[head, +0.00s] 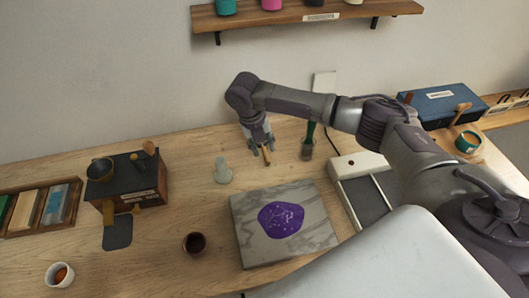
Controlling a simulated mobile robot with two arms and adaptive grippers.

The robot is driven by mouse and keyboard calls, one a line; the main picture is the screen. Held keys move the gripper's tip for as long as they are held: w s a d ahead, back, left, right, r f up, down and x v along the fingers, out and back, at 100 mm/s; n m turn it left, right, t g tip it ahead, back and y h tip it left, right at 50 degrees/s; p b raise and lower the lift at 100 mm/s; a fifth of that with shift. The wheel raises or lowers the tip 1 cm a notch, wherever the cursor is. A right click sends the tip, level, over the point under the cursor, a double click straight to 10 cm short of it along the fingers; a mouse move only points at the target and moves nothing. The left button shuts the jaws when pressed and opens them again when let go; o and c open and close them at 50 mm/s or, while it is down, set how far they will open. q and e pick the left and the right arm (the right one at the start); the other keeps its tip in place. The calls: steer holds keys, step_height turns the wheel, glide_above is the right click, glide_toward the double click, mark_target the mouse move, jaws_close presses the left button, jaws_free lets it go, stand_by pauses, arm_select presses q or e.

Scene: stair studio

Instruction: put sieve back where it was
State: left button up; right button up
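A small round dark vessel with a brass-coloured rim (101,169), which looks like the sieve, rests on top of the dark wooden box (140,191) at the left. It is too small to tell whether it has mesh. My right gripper (262,150) points down over the back middle of the table, well to the right of the box. A short wooden stick (266,156) shows at its fingertips; I cannot tell whether the fingers hold it or are only near it. My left gripper is not in view.
A marble slab with a purple patch (282,220) lies at the front middle. A pale bottle (223,171), a dark cup (194,243) and a brush with a green handle (309,140) stand around it. A white-edged tray (364,196) is to the right. A shelf (300,16) hangs above.

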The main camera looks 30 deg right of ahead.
steer(key=b+v, duration=0.1)
steer(key=v, duration=0.8)
steer(key=shift+b, duration=0.4)
steer(key=shift+r, duration=0.15)
